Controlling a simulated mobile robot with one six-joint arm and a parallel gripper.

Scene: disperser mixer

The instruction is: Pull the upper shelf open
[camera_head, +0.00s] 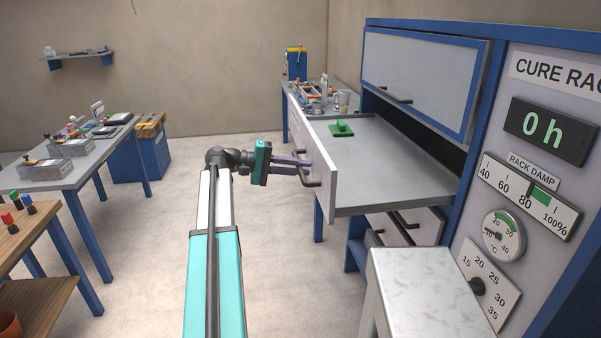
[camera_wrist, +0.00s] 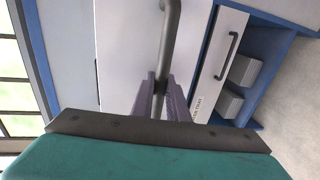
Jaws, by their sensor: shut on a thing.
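The upper shelf (camera_head: 385,168) is a grey sliding tray with a white front panel, standing far out of the blue cure rack in the head view. Its dark bar handle (camera_head: 314,172) is on the front panel, and the handle also shows in the wrist view (camera_wrist: 171,25). My gripper (camera_head: 306,170) is shut on the handle, with its purple fingers on both sides of the bar. In the wrist view the fingers (camera_wrist: 160,98) hide part of the bar. A small green block with a knob (camera_head: 341,129) sits on the shelf.
A lower drawer (camera_head: 407,226) is below the shelf. A pale-topped stand (camera_head: 425,285) is close in front at the right. Benches (camera_head: 75,172) with equipment line the left. The floor (camera_head: 290,270) between is clear.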

